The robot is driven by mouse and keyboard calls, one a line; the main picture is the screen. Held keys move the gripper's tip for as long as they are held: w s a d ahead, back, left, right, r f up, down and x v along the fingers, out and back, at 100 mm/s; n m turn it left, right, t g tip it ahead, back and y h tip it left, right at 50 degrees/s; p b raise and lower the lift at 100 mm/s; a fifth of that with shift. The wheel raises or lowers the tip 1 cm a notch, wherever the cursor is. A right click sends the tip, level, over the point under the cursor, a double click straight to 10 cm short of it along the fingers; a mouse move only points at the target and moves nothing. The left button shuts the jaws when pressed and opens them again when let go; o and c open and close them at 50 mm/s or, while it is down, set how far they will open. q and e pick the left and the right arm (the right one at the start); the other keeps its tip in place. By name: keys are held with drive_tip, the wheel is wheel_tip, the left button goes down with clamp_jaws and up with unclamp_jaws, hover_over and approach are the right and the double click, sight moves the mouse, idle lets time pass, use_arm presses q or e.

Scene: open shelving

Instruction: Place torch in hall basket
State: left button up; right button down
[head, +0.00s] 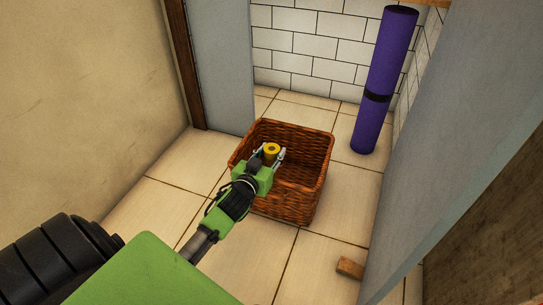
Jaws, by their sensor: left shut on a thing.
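A brown wicker basket (296,205) stands on the tiled floor in the middle of the head view. My left gripper (271,155) is over the basket's left part, shut on the torch (272,148). Only the torch's round yellow end shows between the fingers; the rest of it is hidden. How deep the torch sits relative to the rim I cannot tell. The basket's right part looks empty, and its left inside is covered by my gripper. My right gripper is not in view.
A purple rolled mat (384,85) stands upright by the tiled wall at the back right. A grey panel (455,130) borders the space on the right, and a grey panel (222,65) stands at the back left. A small wooden block (349,268) lies on the floor. Floor left of the basket is clear.

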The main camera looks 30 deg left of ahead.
use_arm(q)
drive_tip(key=shift+r, duration=0.1)
drive_tip(key=shift+f, duration=0.55)
drive_tip(key=o, duration=1.3)
drive_tip(key=shift+f, duration=0.2)
drive_tip(key=shift+c, duration=0.2)
drive_tip(key=shift+d+r, duration=0.1)
drive_tip(key=shift+r, duration=0.05)
